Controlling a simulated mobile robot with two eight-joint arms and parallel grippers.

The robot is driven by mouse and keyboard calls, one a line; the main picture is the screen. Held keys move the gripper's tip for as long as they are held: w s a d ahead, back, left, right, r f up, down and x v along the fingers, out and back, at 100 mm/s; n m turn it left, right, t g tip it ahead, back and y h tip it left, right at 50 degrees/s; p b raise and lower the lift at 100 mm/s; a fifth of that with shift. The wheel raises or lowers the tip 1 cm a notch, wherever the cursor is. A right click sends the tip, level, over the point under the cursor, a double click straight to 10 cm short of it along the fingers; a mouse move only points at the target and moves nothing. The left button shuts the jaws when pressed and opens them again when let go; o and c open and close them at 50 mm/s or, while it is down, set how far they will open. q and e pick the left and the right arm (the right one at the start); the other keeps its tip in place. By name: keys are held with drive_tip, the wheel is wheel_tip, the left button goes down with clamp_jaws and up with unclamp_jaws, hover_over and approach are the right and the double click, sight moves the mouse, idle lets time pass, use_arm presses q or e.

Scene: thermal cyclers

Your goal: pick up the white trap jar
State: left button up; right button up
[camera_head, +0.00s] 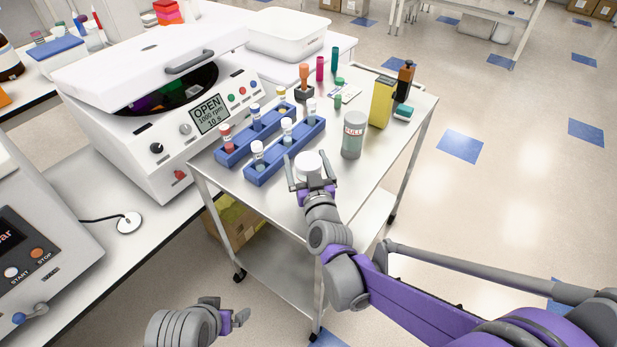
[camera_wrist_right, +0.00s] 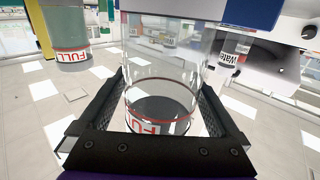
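The white trap jar (camera_head: 308,161) stands on the cart, its white lid showing between the fingers of my right gripper (camera_head: 310,184). In the right wrist view it is a clear jar (camera_wrist_right: 160,75) with a red FULL mark and a dark end. My right gripper's fingers (camera_wrist_right: 160,105) are spread on both sides of the jar, with small gaps visible beside it; I see no firm grip. The jar's lower part is hidden by the gripper in the head view. My left gripper (camera_head: 238,317) is low at the bottom, away from the cart; its opening is unclear.
A grey-green jar marked FULL (camera_head: 354,137) stands right of the trap jar, also in the right wrist view (camera_wrist_right: 70,30). Blue racks (camera_head: 262,178) with vials stand left. A yellow box (camera_head: 381,102) and brown bottle (camera_head: 404,82) stand behind. An open centrifuge (camera_head: 165,125) is left.

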drive_tip(key=c, duration=1.3)
